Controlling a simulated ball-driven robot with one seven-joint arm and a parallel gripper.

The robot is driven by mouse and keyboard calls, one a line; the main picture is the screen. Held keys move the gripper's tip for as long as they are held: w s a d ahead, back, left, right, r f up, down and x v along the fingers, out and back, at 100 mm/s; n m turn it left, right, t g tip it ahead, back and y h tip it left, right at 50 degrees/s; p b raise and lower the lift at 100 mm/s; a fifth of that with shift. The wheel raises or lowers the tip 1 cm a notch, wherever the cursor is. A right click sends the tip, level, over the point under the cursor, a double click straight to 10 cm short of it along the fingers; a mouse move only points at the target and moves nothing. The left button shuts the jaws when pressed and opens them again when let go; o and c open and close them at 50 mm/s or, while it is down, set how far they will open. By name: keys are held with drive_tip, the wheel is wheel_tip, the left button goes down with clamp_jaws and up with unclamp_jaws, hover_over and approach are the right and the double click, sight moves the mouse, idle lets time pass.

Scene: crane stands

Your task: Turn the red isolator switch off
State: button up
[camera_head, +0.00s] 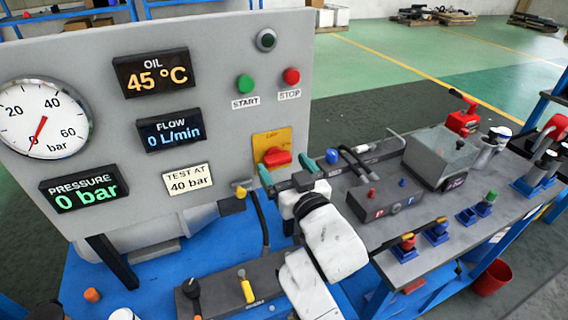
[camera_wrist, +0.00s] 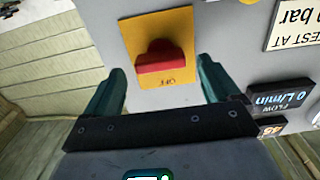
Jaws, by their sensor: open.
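The red isolator switch (camera_head: 277,157) sits on a yellow plate (camera_head: 264,141) on the upright grey panel, below the green and red buttons. In the wrist view, my gripper (camera_wrist: 160,82) has one finger on either side of the plate, with gaps to the red handle. I cannot tell whether the fingertips reach the handle's depth.
A green start button (camera_head: 245,84) and red stop button (camera_head: 291,76) are above the switch. The pressure display (camera_head: 85,193) reads 0 bar and the flow display (camera_head: 171,131) 0 L/min. A grey bench (camera_head: 335,185) with fittings stands at right.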

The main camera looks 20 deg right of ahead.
drive_tip(key=shift+w, duration=0.6)
drive_tip(key=c, duration=1.1)
drive_tip(key=shift+o, duration=0.2)
